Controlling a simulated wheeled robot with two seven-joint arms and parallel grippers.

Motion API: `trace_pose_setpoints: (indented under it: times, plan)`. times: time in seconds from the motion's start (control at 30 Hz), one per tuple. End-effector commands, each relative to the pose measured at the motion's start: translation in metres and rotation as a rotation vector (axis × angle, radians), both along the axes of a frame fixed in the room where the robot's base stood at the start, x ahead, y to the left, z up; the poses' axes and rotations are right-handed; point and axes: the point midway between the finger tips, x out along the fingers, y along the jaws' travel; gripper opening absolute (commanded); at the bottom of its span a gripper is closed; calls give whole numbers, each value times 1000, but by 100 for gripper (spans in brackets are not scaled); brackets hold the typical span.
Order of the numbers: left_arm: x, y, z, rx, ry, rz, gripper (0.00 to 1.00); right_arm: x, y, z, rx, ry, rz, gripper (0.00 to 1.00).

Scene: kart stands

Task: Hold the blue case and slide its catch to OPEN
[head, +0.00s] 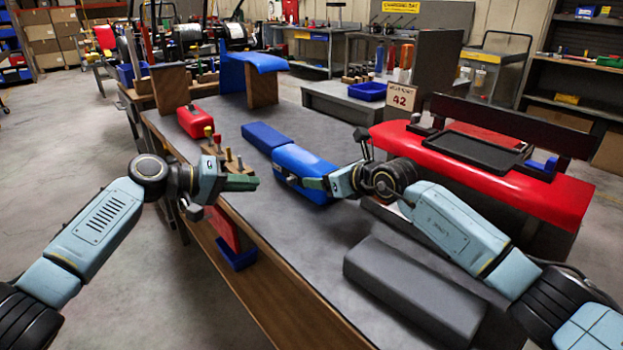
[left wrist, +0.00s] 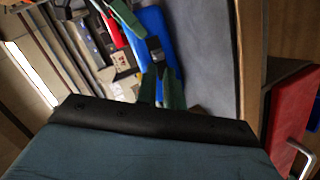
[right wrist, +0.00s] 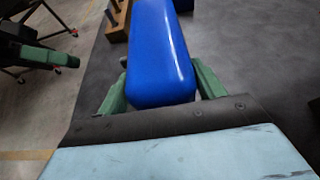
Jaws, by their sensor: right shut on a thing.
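The blue case (head: 305,160) lies on the grey bench top, with its rounded body between the green fingers of my right gripper (head: 308,183). In the right wrist view the case (right wrist: 158,50) fills the space between both fingers. My left gripper (head: 242,183) is apart from the case, to its left, over the bench's edge. Its fingers (left wrist: 162,85) look close together and empty, pointing toward the case (left wrist: 158,30). A small dark piece (left wrist: 153,43) shows at the case's side; I cannot read any OPEN mark or tell the catch's position.
A wooden block with upright pegs (head: 230,163) and a red container (head: 195,121) stand near my left gripper. A flat blue block (head: 265,136) lies behind the case. A grey block (head: 415,290) lies at the front right. Bare bench top (head: 300,240) lies in front.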

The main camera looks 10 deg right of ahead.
Motion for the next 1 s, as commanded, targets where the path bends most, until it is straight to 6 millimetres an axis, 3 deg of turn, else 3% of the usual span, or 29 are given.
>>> trace_pose_setpoints:
  times: [0.2,0.4,0.7,1.0]
  plan:
    - [-24,-52,-2,308,-111,-180,0,0,0,0,0,0,0,37]
    - [-40,-81,0,687,-247,-299,0,0,0,0,0,0,0,37]
    - [-43,-96,38,1186,-446,-281,0,0,0,0,-1,1,0,37]
    - [-43,-98,67,1375,-529,-205,0,0,0,0,0,0,0,37]
